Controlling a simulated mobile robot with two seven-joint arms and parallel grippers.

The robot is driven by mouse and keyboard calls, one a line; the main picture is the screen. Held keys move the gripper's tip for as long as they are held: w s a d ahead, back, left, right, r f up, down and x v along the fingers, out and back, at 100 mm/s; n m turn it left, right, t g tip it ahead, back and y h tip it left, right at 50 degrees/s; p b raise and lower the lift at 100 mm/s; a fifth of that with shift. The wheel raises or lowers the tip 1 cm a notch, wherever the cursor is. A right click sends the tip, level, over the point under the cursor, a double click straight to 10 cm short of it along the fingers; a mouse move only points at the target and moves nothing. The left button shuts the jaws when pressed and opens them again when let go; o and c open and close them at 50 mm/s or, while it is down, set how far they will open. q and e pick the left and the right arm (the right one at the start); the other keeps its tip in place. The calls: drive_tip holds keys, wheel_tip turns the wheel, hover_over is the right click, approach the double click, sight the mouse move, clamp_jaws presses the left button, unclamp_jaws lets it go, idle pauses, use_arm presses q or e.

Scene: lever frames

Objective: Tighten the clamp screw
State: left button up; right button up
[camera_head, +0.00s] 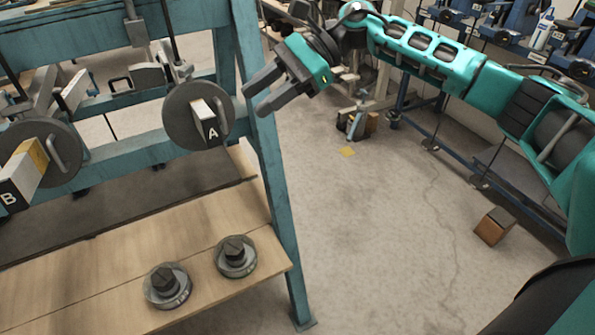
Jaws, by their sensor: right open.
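Two dark round discs hang on the blue lever frame (262,150). The right disc (179,122) carries a block marked A (209,126) and a small metal bar handle. The left disc (66,168) carries a block marked B (12,193), with a similar bar handle. I cannot tell for certain which part is the clamp screw. My right gripper (254,101) is open and empty, its fingers pointing left and down beside the frame's right post, right of disc A. It appears apart from the disc. My left gripper is out of view.
Two grey round pieces with dark knobs, one (167,286) left of the other (236,257), stand on the wooden shelf (90,300). A small brown block (493,227) lies on the floor at right. The floor right of the frame is mostly clear.

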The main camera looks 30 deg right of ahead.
drive_tip(key=s+d+f+m+t+h, duration=0.1)
drive_tip(key=f+m+t, duration=0.5)
drive_tip(key=m, duration=0.9)
drive_tip(key=s+d+f+m+t+h, duration=0.1)
drive_tip(key=s+d+f+m+t, duration=0.1)
drive_tip(key=f+m+t, duration=0.4)
drive_tip(key=shift+s+d+f+m, duration=0.5)
drive_tip(key=shift+f+m, duration=1.9)
drive_tip(key=shift+m, duration=2.2)
drive_tip(key=shift+o, duration=0.3)
drive_tip(key=shift+w, duration=0.1)
